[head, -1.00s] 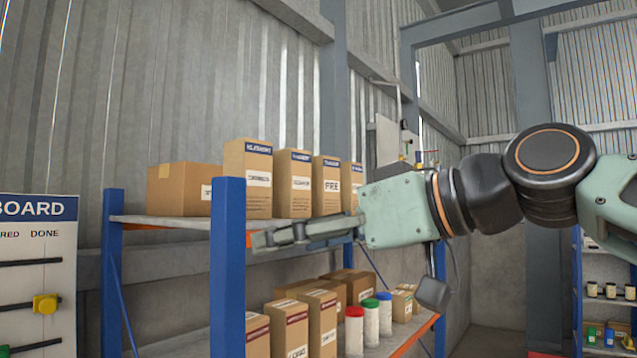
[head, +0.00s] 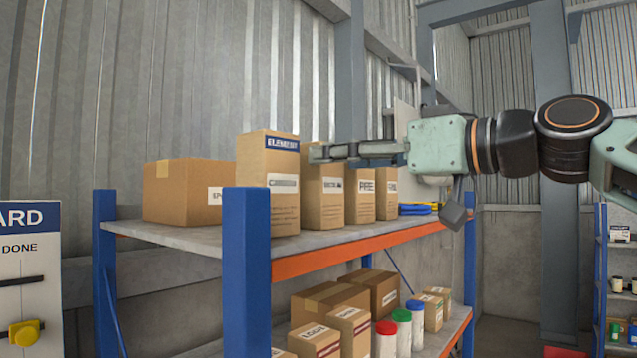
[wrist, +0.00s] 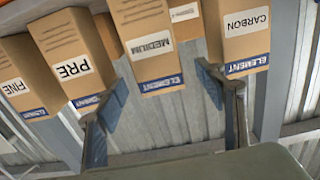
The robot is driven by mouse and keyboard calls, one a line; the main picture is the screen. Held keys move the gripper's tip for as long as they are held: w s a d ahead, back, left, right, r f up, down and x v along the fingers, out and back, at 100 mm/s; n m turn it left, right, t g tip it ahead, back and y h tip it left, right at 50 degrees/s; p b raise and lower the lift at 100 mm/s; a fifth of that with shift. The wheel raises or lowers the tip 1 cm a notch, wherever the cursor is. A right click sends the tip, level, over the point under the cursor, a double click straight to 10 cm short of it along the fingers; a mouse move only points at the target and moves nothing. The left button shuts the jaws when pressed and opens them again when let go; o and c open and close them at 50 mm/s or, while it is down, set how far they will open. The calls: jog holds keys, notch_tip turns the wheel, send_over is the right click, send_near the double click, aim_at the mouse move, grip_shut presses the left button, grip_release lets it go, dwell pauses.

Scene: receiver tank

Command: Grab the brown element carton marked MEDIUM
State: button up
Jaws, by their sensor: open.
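The brown MEDIUM carton (wrist: 146,42) hangs upside down in the wrist view, with a white MEDIUM label and a blue ELEMENT band. In the head view it appears to be the second tall carton (head: 324,200) on the top shelf; its label is too blurred to read there and my gripper hides its top. My gripper (head: 318,153) is open and empty at the level of the carton tops. In the wrist view my gripper (wrist: 160,80) has one finger on each side of the MEDIUM carton's blue-banded end. I cannot tell whether they touch it.
The CARBON carton (wrist: 242,35) and the PRE carton (wrist: 72,55) flank MEDIUM closely. The FINE carton (wrist: 22,85) is beyond PRE. A wide box (head: 183,192) sits left on the shelf (head: 365,237). A blue post (head: 247,270) stands in front. Blue items (head: 415,210) lie right.

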jog(key=x, duration=0.1)
jog(key=p+x, duration=0.1)
jog(key=x, duration=0.1)
jog(key=r+p+x, duration=0.1)
jog(key=x, duration=0.1)
jog(key=shift+w+a, duration=0.1)
jog(key=shift+c, duration=0.7)
jog(key=c, duration=1.2)
